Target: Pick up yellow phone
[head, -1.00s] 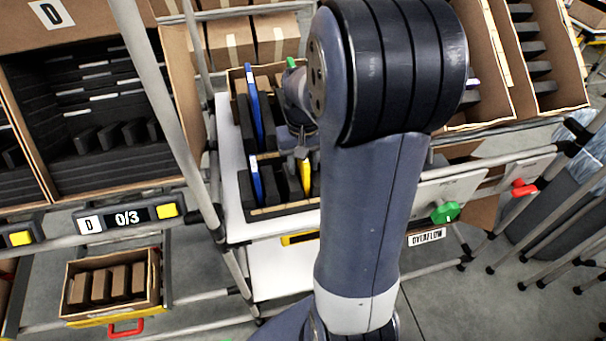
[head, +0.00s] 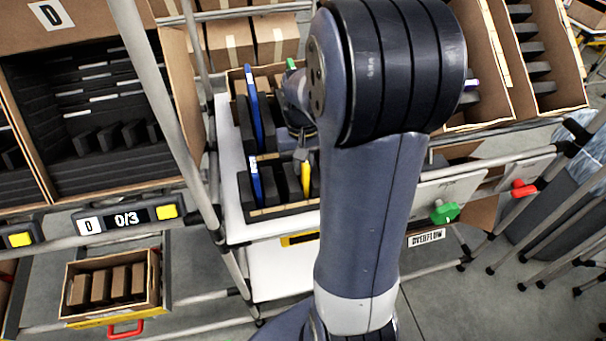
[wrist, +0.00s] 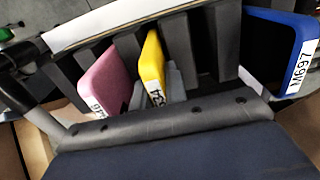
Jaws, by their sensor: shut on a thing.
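The yellow phone (head: 306,178) stands on edge in the slotted front part of the carton. In the wrist view the same yellow phone (wrist: 153,62) carries a white label and stands between dark dividers. My gripper (head: 302,153) is at its upper end, low over the carton, partly hidden behind my arm in the head view. In the wrist view my gripper (wrist: 172,85) shows grey fingers at the yellow phone, shut on it. The phone is still among the dividers.
A pink phone (wrist: 105,85) stands close to the left of the yellow one in the wrist view. A blue phone (wrist: 285,50) stands to the right. Dark dividers (wrist: 205,45) lie between. Another blue phone (head: 254,100) stands farther back. A shelf frame post (head: 150,90) is at left.

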